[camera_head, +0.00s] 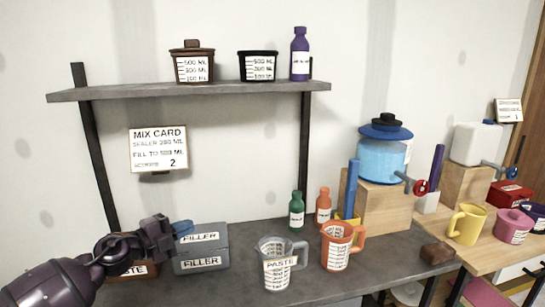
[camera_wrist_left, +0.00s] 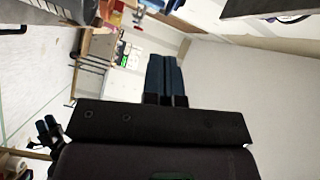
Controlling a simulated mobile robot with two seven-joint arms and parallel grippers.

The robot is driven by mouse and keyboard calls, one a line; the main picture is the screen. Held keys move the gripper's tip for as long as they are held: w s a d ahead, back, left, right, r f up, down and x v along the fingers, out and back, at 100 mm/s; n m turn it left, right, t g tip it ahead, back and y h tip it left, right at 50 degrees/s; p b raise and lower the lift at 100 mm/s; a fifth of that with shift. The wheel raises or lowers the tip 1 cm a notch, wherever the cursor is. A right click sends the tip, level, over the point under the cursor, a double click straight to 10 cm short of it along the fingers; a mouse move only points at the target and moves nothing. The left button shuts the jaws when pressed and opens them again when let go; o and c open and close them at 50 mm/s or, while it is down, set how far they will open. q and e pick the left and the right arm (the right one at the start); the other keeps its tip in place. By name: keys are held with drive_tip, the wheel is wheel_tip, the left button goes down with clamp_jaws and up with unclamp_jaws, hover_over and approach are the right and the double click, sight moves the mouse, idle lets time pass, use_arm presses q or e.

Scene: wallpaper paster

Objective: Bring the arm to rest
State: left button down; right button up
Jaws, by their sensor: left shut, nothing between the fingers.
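My left arm comes in from the lower left in the head view. Its gripper (camera_head: 181,229) is in front of the wall, beside the grey filler box (camera_head: 203,262) and over its left end in the picture. In the left wrist view the blue fingers (camera_wrist_left: 164,80) are together with nothing between them. I cannot tell whether the gripper touches the filler box.
A brown paste box (camera_head: 142,271) is partly hidden behind my arm. A clear paste jug (camera_head: 277,264) and an orange jug (camera_head: 338,246) stand on the dark table. A shelf (camera_head: 200,91) hangs above. Dispensers (camera_head: 383,155) stand at the right.

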use_arm(q)
drive_tip(key=s+a+f+n+y, duration=0.3)
drive_tip(key=s+f+n+y, duration=0.3)
drive_tip(key=s+f+n, duration=0.5)
drive_tip(key=s+a+f+n+y, duration=0.3)
drive_tip(key=s+f+n+y, duration=0.3)
drive_tip(key=s+f+n, duration=0.6)
drive_tip(key=s+f, duration=0.6)
drive_tip(key=s, duration=0.5)
drive_tip(key=shift+s+f+n+g+y, duration=0.25)
drive_tip(key=shift+s+n+g+y, duration=0.05)
drive_tip(key=shift+s+y, duration=0.1)
drive_tip(key=shift+a, duration=0.1)
